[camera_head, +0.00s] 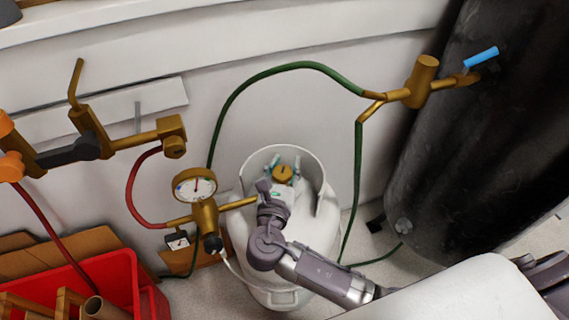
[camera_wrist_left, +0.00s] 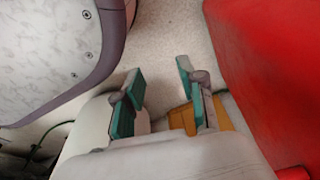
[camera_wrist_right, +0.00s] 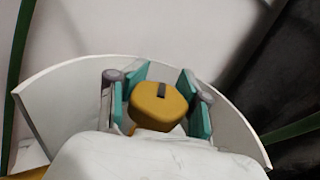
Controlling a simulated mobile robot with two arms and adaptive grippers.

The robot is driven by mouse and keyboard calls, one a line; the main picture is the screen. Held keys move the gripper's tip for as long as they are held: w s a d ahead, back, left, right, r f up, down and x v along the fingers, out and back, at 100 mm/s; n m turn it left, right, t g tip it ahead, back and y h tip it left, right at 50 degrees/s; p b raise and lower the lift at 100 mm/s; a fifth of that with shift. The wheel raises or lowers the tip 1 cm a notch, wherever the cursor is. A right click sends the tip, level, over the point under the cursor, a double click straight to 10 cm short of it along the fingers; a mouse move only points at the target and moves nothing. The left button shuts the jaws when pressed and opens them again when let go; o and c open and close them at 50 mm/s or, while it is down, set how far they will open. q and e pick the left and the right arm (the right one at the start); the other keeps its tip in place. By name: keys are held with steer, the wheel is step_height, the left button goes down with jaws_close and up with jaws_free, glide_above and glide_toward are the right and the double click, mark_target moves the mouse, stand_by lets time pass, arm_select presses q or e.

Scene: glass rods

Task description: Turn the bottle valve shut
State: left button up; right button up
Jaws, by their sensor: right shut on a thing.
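The white gas bottle (camera_head: 322,232) stands upright on the floor, with a raised collar around its top. Its yellow valve knob (camera_head: 284,173) is inside the collar. My right gripper (camera_head: 283,164) reaches over the bottle with its teal pads on either side of the knob. In the right wrist view the knob (camera_wrist_right: 158,108), with a dark mark on top, sits between the pads (camera_wrist_right: 160,90), shut on it. The valve stem is mostly hidden. My left gripper (camera_wrist_left: 158,88) is open and empty above the floor in the left wrist view; it does not show in the head view.
A brass regulator with gauge (camera_head: 195,186) stands close left of the bottle. A green hose (camera_head: 250,82) arches behind it. A black tank (camera_head: 455,150) with a blue lever (camera_head: 481,58) is at right. A red crate (camera_head: 118,275) is at lower left.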

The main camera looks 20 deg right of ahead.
steer(key=shift+s+a+f, duration=0.15)
steer(key=shift+a+f, duration=0.05)
steer(key=shift+f, duration=0.1)
steer(key=o, duration=0.8)
steer(key=shift+o, duration=1)
steer(key=shift+r, duration=0.2)
steer(key=v, duration=1.2)
steer(key=shift+r, duration=0.1)
steer(key=shift+c, duration=0.5)
